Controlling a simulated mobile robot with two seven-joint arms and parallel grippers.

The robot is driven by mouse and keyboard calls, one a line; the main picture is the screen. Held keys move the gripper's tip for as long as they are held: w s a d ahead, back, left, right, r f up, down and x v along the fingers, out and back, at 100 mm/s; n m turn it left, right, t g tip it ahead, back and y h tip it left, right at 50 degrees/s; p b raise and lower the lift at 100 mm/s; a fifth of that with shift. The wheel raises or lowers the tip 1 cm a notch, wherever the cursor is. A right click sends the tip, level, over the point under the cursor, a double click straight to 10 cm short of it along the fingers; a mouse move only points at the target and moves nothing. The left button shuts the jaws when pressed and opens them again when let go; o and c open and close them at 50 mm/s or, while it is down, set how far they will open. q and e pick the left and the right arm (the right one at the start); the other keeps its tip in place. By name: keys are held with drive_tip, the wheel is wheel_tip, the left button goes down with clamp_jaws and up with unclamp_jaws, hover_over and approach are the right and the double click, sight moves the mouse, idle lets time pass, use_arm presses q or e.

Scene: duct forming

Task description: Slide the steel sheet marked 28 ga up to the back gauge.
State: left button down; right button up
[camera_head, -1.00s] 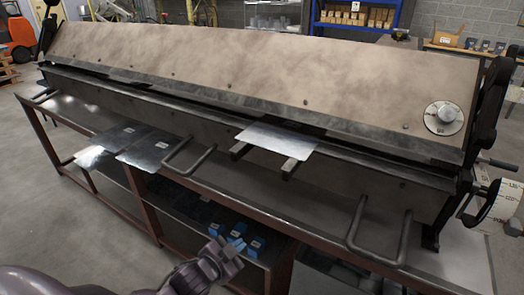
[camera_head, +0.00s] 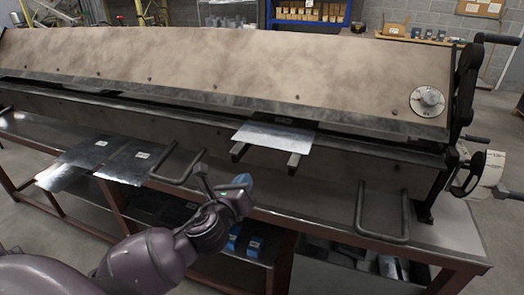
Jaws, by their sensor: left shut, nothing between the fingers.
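A bright steel sheet (camera_head: 272,136) rests on two dark support arms at the front of the folding machine (camera_head: 230,75), its far edge at the dark slot under the clamping beam. I see no readable mark on it. Other sheets lie at the left: a bright one (camera_head: 62,178) and a darker one (camera_head: 125,168), with small labels too small to read. The back gauge is hidden behind the beam. My left gripper (camera_head: 204,178) is shut and empty, in front of the machine, left of and nearer than the supported sheet. My right gripper is out of view.
U-shaped handles stick out at the front, one (camera_head: 166,180) close to my left gripper and one (camera_head: 384,238) at the right. A dial (camera_head: 428,101) and a handwheel (camera_head: 468,177) are at the right end. Blue boxes (camera_head: 254,246) sit on the shelf below.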

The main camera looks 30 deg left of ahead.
use_arm(q)
drive_tip(key=m, duration=0.2)
drive_tip(key=m+y, duration=0.1)
drive_tip(key=m, duration=0.1)
approach(263, 145)
drive_tip(key=x, duration=0.7)
drive_tip(key=shift+w+f+p, duration=0.1)
drive_tip(key=shift+w+p, duration=0.1)
drive_tip(key=shift+p, duration=0.15)
use_arm(e)
drive_tip(key=shift+s+r, duration=0.15)
drive_tip(key=shift+r, duration=0.05)
use_arm(q)
drive_tip(key=x, duration=0.2)
drive_tip(key=shift+w, duration=0.35)
drive_tip(key=shift+a, duration=0.1)
use_arm(e)
drive_tip(key=shift+s+d, duration=0.15)
drive_tip(key=shift+s, duration=0.3)
